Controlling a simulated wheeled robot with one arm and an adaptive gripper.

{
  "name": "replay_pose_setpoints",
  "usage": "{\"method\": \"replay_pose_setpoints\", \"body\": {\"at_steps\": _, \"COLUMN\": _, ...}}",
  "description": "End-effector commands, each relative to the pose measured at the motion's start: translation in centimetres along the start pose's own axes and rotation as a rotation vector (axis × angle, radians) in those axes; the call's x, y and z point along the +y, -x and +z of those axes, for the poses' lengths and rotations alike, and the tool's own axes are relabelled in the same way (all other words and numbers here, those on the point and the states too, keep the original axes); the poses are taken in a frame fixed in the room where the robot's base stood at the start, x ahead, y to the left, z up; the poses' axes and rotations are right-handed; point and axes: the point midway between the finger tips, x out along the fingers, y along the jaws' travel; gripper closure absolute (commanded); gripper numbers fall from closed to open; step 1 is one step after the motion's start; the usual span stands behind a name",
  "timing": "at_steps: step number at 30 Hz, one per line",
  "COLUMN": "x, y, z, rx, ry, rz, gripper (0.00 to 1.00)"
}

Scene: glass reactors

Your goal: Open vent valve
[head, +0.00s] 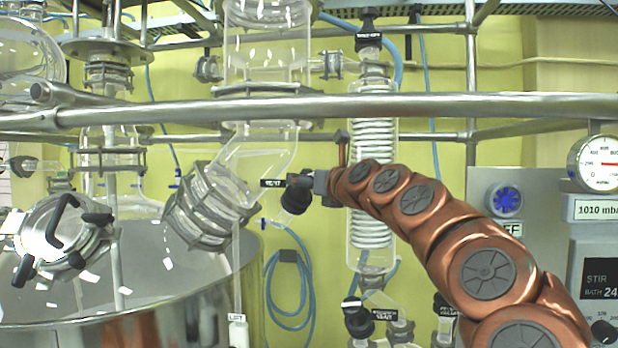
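The vent valve's black knob (297,195) sits on the glass fitting in the middle of the head view. A small black label (285,182), which seems to read VENT, is beside it. My copper-coloured arm reaches in from the lower right. My gripper (315,184) is at its far end, small and dark, right at the knob's right side. The fingers blend into the dark knob, so I cannot tell whether they touch it or are closed around it. The knob's turn position is not clear.
A horizontal steel rail (420,105) crosses above my arm. A glass coil condenser (373,140) stands behind my wrist. A large steel bath (150,290) is at lower left. A control panel with a pressure gauge (600,165) is at right. Blue hoses (290,310) hang below.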

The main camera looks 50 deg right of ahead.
Motion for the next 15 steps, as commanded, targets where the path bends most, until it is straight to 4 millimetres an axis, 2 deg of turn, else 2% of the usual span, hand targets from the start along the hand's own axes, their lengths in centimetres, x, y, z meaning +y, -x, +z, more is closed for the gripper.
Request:
{"method": "replay_pose_setpoints", "body": {"at_steps": 6, "x": -0.01, "y": 0.0, "z": 0.0, "rx": -0.001, "ry": 0.0, "rz": 0.0, "gripper": 0.24}}
{"method": "replay_pose_setpoints", "body": {"at_steps": 15, "x": -0.01, "y": 0.02, "z": 0.02, "rx": -0.001, "ry": 0.0, "rz": 0.0, "gripper": 0.55}}
